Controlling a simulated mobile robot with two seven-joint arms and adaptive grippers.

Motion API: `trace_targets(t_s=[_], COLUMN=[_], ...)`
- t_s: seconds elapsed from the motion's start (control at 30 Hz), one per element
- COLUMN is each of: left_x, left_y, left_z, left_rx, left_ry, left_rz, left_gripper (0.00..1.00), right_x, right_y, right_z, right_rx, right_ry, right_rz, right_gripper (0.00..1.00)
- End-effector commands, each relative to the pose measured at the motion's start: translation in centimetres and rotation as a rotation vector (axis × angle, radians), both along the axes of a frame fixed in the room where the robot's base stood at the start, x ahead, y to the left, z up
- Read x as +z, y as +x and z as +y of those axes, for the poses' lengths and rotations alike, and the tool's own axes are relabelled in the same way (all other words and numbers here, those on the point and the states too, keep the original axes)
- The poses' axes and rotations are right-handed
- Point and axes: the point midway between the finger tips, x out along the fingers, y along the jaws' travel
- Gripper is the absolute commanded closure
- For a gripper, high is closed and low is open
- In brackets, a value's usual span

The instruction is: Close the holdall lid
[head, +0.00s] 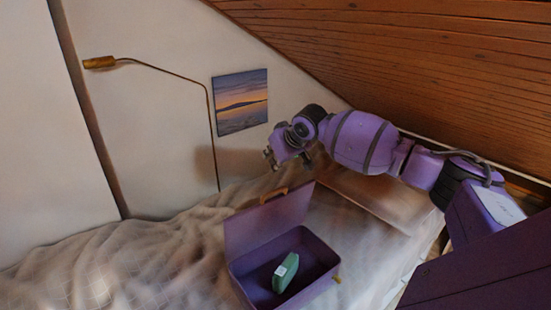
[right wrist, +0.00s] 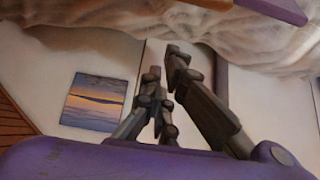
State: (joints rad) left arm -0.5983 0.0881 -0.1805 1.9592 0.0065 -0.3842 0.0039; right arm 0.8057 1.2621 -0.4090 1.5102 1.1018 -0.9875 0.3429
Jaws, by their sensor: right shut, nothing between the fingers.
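The purple holdall (head: 316,243) rests on the bed with its lid (head: 262,226) standing open, tilted up and back from the rim. A tan handle (head: 273,194) sits at the lid's upper edge. A green object with a white label (head: 285,272) lies inside. My right gripper (head: 269,159) is shut and empty, above and beyond the lid's upper edge, apart from it. The right wrist view shows its fingers (right wrist: 163,64) close together, with part of the purple lid (right wrist: 272,8) at the top edge. My left gripper is not in view.
The bed has a rumpled pale cover (head: 130,262) with free room left of the holdall. A pillow (head: 375,190) lies under my right arm. A brass wall lamp (head: 100,62) and a picture (head: 240,101) are on the wall. The sloping wooden ceiling (head: 430,60) is close above the arm.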

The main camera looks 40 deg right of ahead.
Motion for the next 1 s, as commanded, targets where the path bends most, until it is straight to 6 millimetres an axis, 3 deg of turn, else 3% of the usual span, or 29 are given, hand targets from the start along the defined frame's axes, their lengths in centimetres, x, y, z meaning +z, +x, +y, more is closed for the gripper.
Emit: trace_targets(t_s=[0.2, 0.5, 1.0], left_x=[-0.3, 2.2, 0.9], left_y=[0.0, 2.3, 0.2], left_z=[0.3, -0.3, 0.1], left_rx=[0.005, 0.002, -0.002], left_ry=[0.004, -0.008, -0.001], left_rz=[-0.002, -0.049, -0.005], left_gripper=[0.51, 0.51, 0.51], right_x=[-3.4, -3.9, -4.6], right_y=[2.8, -0.5, -1.0], right_z=[0.1, -0.1, 0.0], right_rx=[0.000, 0.001, 0.001], right_ry=[0.001, -0.003, -0.002], right_rz=[0.003, -0.006, -0.002], right_gripper=[1.00, 1.00, 1.00])
